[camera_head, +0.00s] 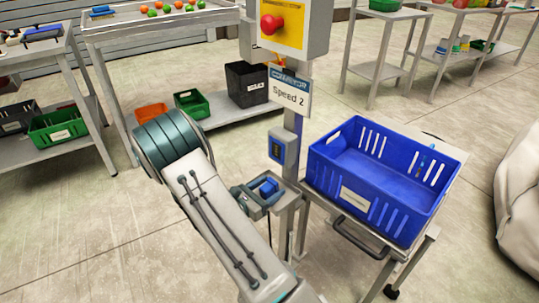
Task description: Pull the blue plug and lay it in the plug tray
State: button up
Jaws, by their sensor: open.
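My arm reaches in from the bottom, and its pale link ends in a teal joint at the left. What looks like my gripper (255,198), dark teal-grey, shows just right of the link, partly hidden by it. A small blue block (268,186), probably the blue plug, shows at its fingers, above a small grey stand. I cannot tell whether they touch. I cannot make out the plug tray for certain.
A large blue crate (395,215) stands on a wheeled cart right of the post. Tables with bins stand behind. Open floor lies at the left.

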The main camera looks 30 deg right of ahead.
jog(key=p+v, duration=0.3)
jog(key=v, duration=1.9)
jog(key=shift+a, duration=0.35)
jog(key=shift+s, duration=0.15)
jog(key=s+d+r+m+g+y+p, duration=0.2)
jog(key=s+r+m+g+y+p, duration=0.15)
jog(key=r, duration=0.35)
jog(key=s+d+r+m+g+y+p, duration=0.25)
jog(key=r+m+p, duration=0.25)
jog(key=r, duration=0.3)
jog(key=s+d+r+m+g+y+p, duration=0.2)
jog(key=d+r+m+y+p, duration=0.15)
jog(key=r, duration=0.35)
jog(key=s+r+m+t+y+p, duration=0.1)
jog(key=r+m+t+y+p, duration=0.1)
jog(key=r, duration=0.4)
jog(key=s+a+r+m+t+y+p, duration=0.1)
jog(key=s+r+m+t+y+p, duration=0.1)
jog(key=r, duration=0.5)
jog(key=s+a+r+m+t+y+p, duration=0.1)
jog(key=s+r+m+t+y+p, duration=0.1)
jog(key=r+m+y+p, duration=0.2)
jog(key=shift+r+m+p, duration=0.6)
jog(key=shift+r+p, duration=0.85)
jog(key=shift+p, duration=0.15)
jog(key=shift+s, duration=0.15)
